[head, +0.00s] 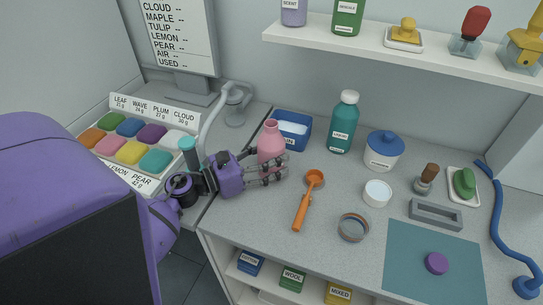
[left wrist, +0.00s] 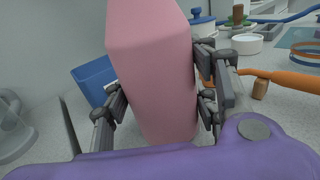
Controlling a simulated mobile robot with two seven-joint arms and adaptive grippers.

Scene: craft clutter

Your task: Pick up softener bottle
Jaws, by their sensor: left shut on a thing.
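The softener bottle, which I take to be the pink bottle (head: 271,141), stands at the left of the grey counter, in front of a blue tub; no label on it can be read. My left gripper (head: 268,172) reaches it from the left and is shut on its lower body. In the left wrist view the pink bottle (left wrist: 155,75) fills the middle, with the dark fingers of the left gripper (left wrist: 165,105) on both sides of it. Its base is hidden, so I cannot tell whether it touches the counter. My right gripper is not in view.
A blue tub (head: 293,130) is close behind the bottle. A teal liquid bottle (head: 342,125), a white jar with a blue lid (head: 383,152) and an orange scoop (head: 307,200) are to the right. A white shelf (head: 420,55) hangs above. A colour tray (head: 118,180) is left.

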